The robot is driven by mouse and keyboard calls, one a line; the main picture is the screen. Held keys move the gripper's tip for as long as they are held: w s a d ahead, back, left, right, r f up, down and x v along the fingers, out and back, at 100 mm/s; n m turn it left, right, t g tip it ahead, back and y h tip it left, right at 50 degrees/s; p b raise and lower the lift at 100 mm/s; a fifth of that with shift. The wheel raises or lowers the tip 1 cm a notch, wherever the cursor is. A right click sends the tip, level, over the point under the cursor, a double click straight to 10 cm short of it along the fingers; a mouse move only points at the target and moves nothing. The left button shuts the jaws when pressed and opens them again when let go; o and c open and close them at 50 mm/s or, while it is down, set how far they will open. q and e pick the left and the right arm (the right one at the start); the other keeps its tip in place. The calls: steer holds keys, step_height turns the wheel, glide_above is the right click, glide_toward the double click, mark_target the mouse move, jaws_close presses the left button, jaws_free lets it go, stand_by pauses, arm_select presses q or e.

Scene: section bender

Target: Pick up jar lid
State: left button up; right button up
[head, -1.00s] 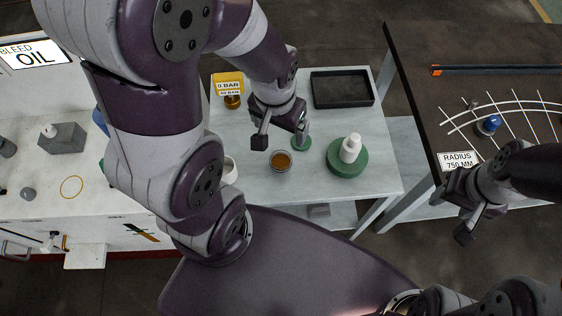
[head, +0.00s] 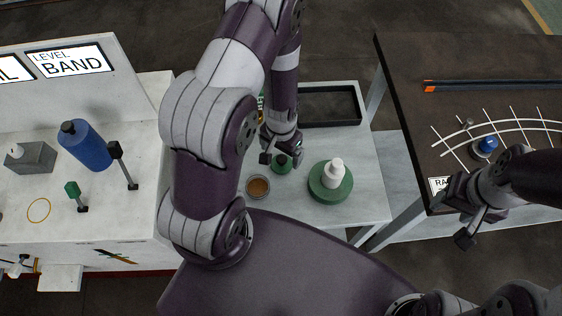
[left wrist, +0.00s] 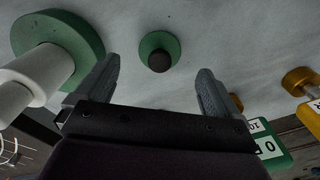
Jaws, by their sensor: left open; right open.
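The jar lid looks like a small green disc with a dark knob; it lies on the pale table in the left wrist view (left wrist: 160,50) and shows in the head view (head: 281,164). My left gripper (head: 281,160) is open over the lid. In the left wrist view the lid lies just beyond and between the open fingers (left wrist: 158,70), with nothing held. An open jar (head: 258,187) with amber contents stands left of and nearer than the lid. My right gripper (head: 472,229) is open and empty by the dark table's near edge.
A white bottle (head: 335,171) stands on a larger green disc (head: 322,192) right of the lid. A black tray (head: 330,121) lies behind. The dark table (head: 405,90) is at right. A white machine (head: 100,215) with a blue bottle (head: 84,147) stands left.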

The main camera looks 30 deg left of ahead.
mark_target(282, 159)
arm_select(q)
steer(key=f, duration=0.5)
steer(key=shift+w+p, duration=0.35)
steer(key=shift+s+f, duration=0.2)
steer(key=shift+s, duration=0.1)
steer(key=shift+w, duration=0.1)
steer(key=c, duration=0.3)
steer(key=shift+w+f, duration=0.1)
steer(key=c, duration=0.8)
arm_select(e)
steer(key=shift+w+r, duration=0.25)
steer(key=shift+w, duration=0.3)
arm_select(q)
steer(key=shift+r, duration=0.2)
